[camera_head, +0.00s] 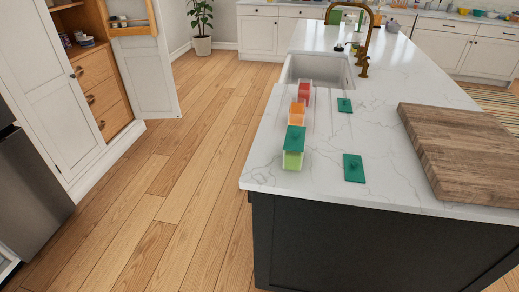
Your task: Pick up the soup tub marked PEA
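Three small tubs stand in a row along the left edge of the white island top. The nearest is a light green tub (292,160) with a dark green lid (295,138) on or over its top. Behind it is an orange tub (297,114), and behind that a red tub (304,91); both show no green lid on top. No marking can be read at this size, so I cannot tell by lettering which tub is PEA. Neither of my grippers is in view.
Two dark green lids lie flat right of the tubs, one near (354,168) and one farther back (344,105). A thick wooden board (465,150) covers the island's right side. A sink (318,68) lies behind the tubs. The floor (190,190) left of the island is clear.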

